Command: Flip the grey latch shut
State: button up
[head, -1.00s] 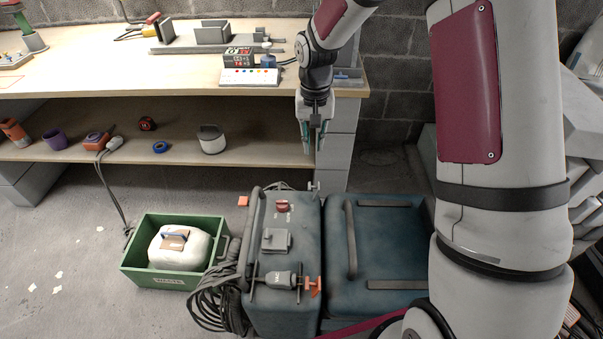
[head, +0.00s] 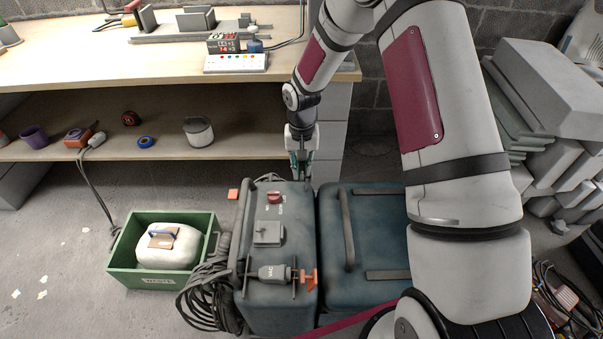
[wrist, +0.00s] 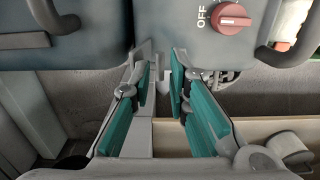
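A blue machine (head: 275,303) with a red knob marked OFF stands close beside a blue lidded box (head: 385,228). A small grey latch (wrist: 177,78) shows in the wrist view at the machine's edge, near the gap between the two. In the head view my gripper covers that spot. My gripper (head: 302,178) points down at the back edge of the machine. In the wrist view its teal fingers (wrist: 159,82) are apart, with the latch between them near the right fingertip. I cannot tell whether they touch it.
A workbench (head: 90,75) with a lower shelf (head: 235,148) stands just behind. A green crate (head: 130,273) with a white jug is left of the machine, beside a coiled grey hose (head: 208,290). Grey slabs (head: 550,90) are stacked at the right.

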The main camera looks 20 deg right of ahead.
jog(key=shift+f, duration=0.75)
jog(key=shift+c, duration=0.5)
grip_shut()
jog(key=shift+d, duration=0.1)
